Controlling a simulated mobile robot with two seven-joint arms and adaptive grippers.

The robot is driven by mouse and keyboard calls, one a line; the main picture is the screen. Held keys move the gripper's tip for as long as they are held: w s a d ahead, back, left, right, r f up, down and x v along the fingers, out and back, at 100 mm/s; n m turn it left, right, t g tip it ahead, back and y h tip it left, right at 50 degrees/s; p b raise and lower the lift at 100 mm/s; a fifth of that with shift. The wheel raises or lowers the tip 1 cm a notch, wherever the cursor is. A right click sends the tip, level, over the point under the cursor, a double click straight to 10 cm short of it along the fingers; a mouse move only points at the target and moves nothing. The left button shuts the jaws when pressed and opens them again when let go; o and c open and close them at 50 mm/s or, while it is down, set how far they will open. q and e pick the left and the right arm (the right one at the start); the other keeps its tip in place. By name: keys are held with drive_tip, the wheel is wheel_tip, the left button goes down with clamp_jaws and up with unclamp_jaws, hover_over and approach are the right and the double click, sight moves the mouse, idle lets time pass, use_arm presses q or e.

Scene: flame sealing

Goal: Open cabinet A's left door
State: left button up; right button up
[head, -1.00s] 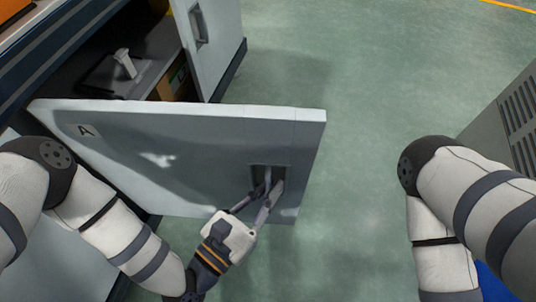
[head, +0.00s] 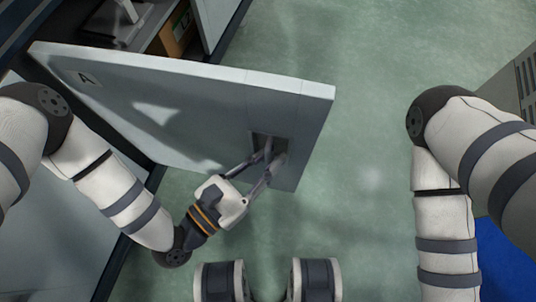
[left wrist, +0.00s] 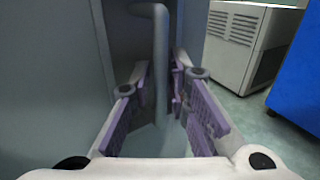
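Cabinet A's left door (head: 190,115), a pale grey panel marked "A" (head: 84,78), stands swung well out from the cabinet. Its recessed handle pocket (head: 271,144) is near the free edge. My left gripper (head: 265,160) reaches into this pocket. In the left wrist view the vertical handle bar (left wrist: 161,50) stands between the two purple-padded fingers (left wrist: 162,98), whose tips close in on it from both sides. The fingertips are partly hidden in the head view. My right arm runs down along the right side; its gripper is outside the view.
The cabinet interior (head: 110,30) shows behind the door, with a white item (head: 127,10) and a brown box (head: 178,32). A grey vented unit (left wrist: 233,42) and a blue object (left wrist: 302,70) stand to the right. Green floor (head: 365,130) is free between the door and my right arm.

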use_arm(q)
drive_tip(key=v, duration=0.7)
drive_tip(key=shift+s+a, duration=0.15)
drive_tip(key=shift+a, duration=0.05)
drive_tip(key=shift+r, duration=0.1)
